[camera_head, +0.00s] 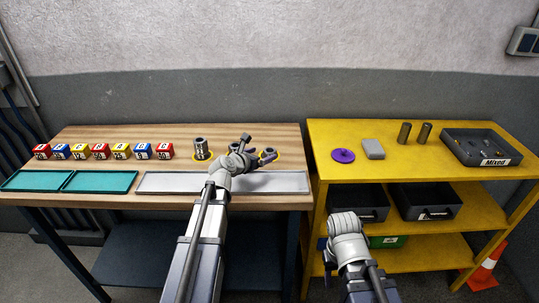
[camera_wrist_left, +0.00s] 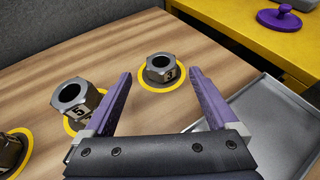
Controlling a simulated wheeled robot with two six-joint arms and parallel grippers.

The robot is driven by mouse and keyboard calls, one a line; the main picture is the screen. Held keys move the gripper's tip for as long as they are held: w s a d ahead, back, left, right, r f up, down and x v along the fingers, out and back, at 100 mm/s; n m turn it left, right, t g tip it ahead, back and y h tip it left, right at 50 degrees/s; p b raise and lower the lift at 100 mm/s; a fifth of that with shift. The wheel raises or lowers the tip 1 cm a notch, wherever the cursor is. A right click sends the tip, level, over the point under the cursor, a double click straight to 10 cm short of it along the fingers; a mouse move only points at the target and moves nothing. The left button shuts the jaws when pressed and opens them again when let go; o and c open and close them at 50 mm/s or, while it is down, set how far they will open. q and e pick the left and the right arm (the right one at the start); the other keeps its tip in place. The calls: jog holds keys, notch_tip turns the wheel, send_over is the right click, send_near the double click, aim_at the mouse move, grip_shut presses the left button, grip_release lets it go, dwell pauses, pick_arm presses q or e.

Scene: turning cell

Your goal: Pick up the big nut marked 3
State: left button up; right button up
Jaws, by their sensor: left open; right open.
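The big nut marked 3 (camera_wrist_left: 161,69) is a dark metal hex nut with a round hole. It lies flat inside a yellow ring on the wooden bench, and shows at the bench's right part in the head view (camera_head: 269,153). My left gripper (camera_wrist_left: 158,76) is open and empty. In the left wrist view its purple fingers point toward the nut, which shows between and just beyond the fingertips, apart from both. In the head view my left gripper (camera_head: 256,157) partly covers this area. My right arm is in front of the yellow shelf; its gripper fingers do not show.
A nut marked 5 (camera_wrist_left: 77,99) stands close to the left finger, with another metal part (camera_wrist_left: 10,151) further left. A grey tray (camera_wrist_left: 272,125) lies right. Numbered boxes (camera_head: 100,151) and teal trays (camera_head: 102,182) sit left. The yellow shelf (camera_head: 370,190) stands right.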

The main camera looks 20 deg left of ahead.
aim_at(269, 151)
pick_arm(q)
jog(key=shift+b+x, duration=0.9)
jog(key=shift+x, duration=2.3)
jog(key=shift+d+r, duration=0.1)
jog(key=shift+r, duration=0.1)
jog(key=shift+c, duration=0.3)
grip_shut()
